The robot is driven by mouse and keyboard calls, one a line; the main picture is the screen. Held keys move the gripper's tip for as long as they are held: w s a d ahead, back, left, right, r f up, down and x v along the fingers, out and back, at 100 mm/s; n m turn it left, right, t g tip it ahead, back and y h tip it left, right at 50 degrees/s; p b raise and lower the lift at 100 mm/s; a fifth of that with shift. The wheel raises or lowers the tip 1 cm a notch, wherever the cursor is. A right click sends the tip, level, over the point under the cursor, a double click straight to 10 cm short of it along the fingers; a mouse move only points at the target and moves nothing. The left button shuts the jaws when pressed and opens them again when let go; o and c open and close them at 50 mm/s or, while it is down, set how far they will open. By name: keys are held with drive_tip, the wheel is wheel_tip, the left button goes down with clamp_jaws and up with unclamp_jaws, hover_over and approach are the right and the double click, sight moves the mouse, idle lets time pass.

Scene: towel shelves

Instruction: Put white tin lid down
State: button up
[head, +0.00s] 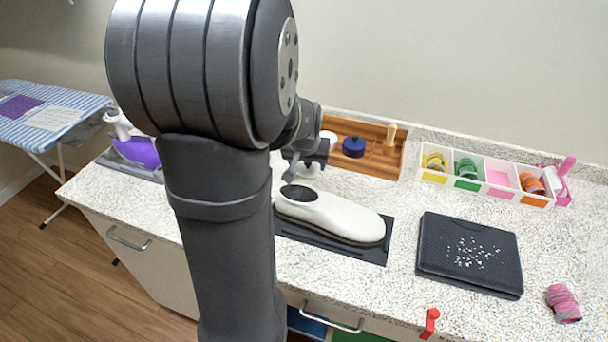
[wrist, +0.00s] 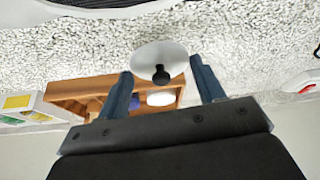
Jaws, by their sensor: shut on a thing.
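The white tin lid (wrist: 158,52) is a pale round disc with a black knob, seen in the wrist view between the fingertips of my gripper (wrist: 160,67). The two fingers are spread about as wide as the lid and are shut on it at opposite sides of its rim.
The wooden tray (head: 408,150) holds a dark blue tin (head: 353,147). A divided box (head: 430,178) with coloured rolls stands right.

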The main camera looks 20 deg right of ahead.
sight(299, 169)
drive_tip(key=shift+w+a+f, duration=0.3)
drive_tip(key=shift+w+f, duration=0.15)
drive_tip(key=shift+w, duration=0.15)
drive_tip(key=shift+w+a+f, duration=0.3)
drive_tip(key=shift+w+f, duration=0.15)
drive_tip(key=shift+w, duration=0.1)
drive_tip(key=shift+f, duration=1.85)
drive_tip(key=shift+f, duration=0.15)
drive_tip(key=o, duration=0.9)
drive_tip(key=shift+o, duration=0.2)
drive_tip(key=v, duration=1.2)
drive_tip(key=shift+c, duration=0.2)
drive_tip(key=c, duration=0.8)
